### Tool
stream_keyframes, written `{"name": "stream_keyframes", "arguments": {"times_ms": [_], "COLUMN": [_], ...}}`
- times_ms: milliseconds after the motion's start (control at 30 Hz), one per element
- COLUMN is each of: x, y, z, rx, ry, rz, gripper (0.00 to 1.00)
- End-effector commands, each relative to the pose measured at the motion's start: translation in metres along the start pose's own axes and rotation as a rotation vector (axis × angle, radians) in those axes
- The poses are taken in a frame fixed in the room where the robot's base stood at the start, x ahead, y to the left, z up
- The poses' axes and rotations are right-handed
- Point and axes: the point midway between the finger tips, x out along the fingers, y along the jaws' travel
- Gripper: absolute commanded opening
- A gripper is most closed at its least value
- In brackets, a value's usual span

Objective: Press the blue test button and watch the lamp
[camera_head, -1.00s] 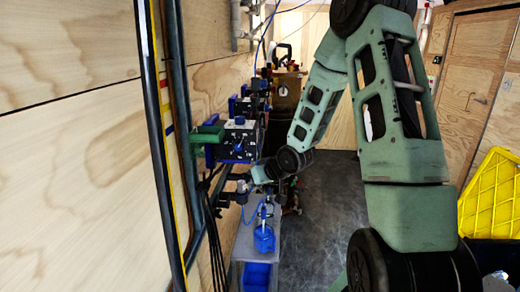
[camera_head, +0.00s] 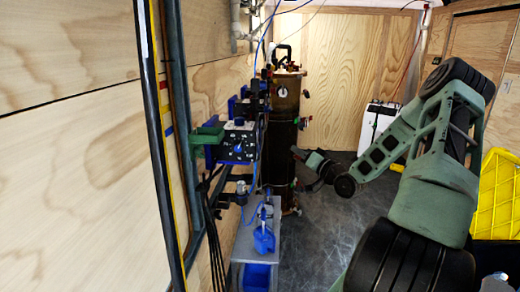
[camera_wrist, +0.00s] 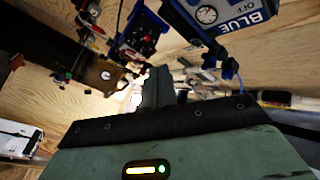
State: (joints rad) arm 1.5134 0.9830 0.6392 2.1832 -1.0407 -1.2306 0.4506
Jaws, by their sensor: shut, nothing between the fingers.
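A black control box (camera_head: 238,145) with a blue centre knob and small dots sits in a blue bracket on the left wall. A similar dark panel (camera_wrist: 143,38) with small coloured controls shows at the top of the wrist view. Beside it is a blue box (camera_wrist: 238,12) with a gauge, marked "BLUE" and "OFF". I cannot tell which control is the test button, nor pick out a lamp. My gripper (camera_head: 296,152) is shut and empty, right of the control box and in front of the tall dark tank. Its dark fingers (camera_wrist: 158,88) point into the wrist view, touching nothing visible.
The tall dark tank (camera_head: 282,120) with a brass-coloured top stands behind the boxes. A grey bench (camera_head: 243,244) with a blue container (camera_head: 263,240) is below them. A white unit (camera_head: 377,125) stands at the back. A yellow crate (camera_head: 497,195) is at right. The middle floor is clear.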

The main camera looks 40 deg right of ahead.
Motion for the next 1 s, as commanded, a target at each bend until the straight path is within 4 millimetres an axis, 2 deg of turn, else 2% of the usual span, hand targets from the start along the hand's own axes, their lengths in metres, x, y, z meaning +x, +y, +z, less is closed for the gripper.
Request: {"name": "stream_keyframes", "arguments": {"times_ms": [367,1000], "x": [0.005,0.057], "y": [-0.004,-0.041], "z": [0.005,0.043], "rx": [0.000,-0.001], "ry": [-0.004,-0.005], "rz": [0.000,0.001], "gripper": [0.00,0.00]}}
